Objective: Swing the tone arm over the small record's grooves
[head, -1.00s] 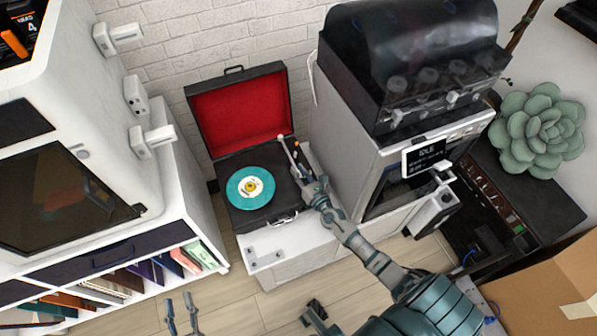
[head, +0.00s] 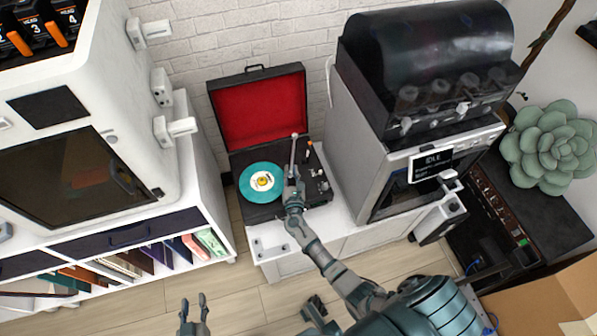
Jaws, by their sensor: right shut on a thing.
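The small teal record (head: 261,184) with a pale label lies on the black portable record player (head: 262,213), whose red-lined lid (head: 259,110) stands open. The tone arm (head: 293,152) is a thin pale rod running from the back right of the deck toward the front. My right gripper (head: 292,178) is shut on the tone arm's front end, at the record's right edge. The fingers hide that end, so I cannot tell how far it reaches over the grooves. My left gripper (head: 193,308) is open and empty above the floor at the bottom.
The player stands on a low white cabinet (head: 270,249). A large grey machine (head: 350,150) with a dark hood stands close on the right. A white shelf unit with books (head: 150,250) is on the left. Knobs (head: 324,186) sit on the deck's right side.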

